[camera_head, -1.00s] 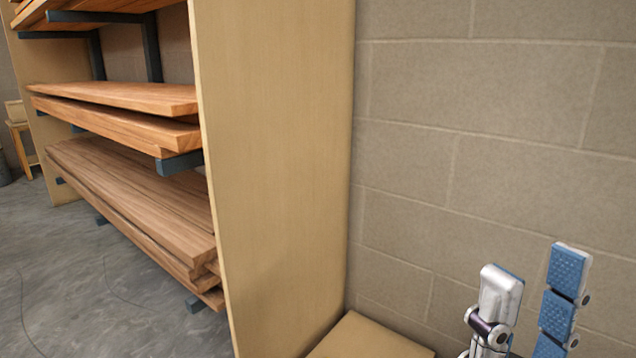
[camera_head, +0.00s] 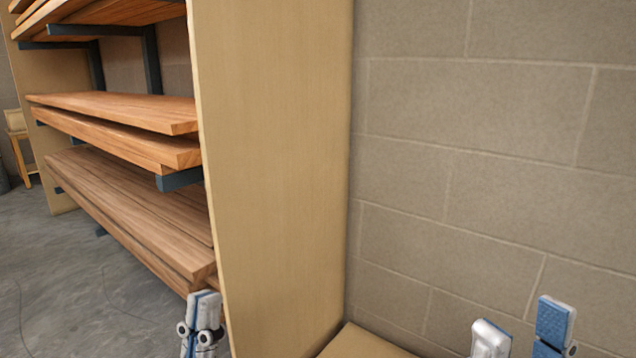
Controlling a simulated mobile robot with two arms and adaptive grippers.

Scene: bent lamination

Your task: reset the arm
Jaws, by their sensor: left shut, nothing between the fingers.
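My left gripper (camera_head: 205,322) shows at the bottom of the head view, left of the tall wood panel. Its fingers are together and hold nothing. My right gripper (camera_head: 521,326) shows at the bottom right, in front of the block wall. Its fingers stand apart with blue pads, and nothing is seen between them. Both arms are cut off by the lower edge of the view.
A rack with stacked wood boards (camera_head: 130,200) stands at the left, with dark metal supports. A tall wood panel (camera_head: 270,180) closes its near end. A low wood surface (camera_head: 365,345) lies at the foot of the block wall (camera_head: 480,150). Grey floor (camera_head: 60,285) is open at lower left.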

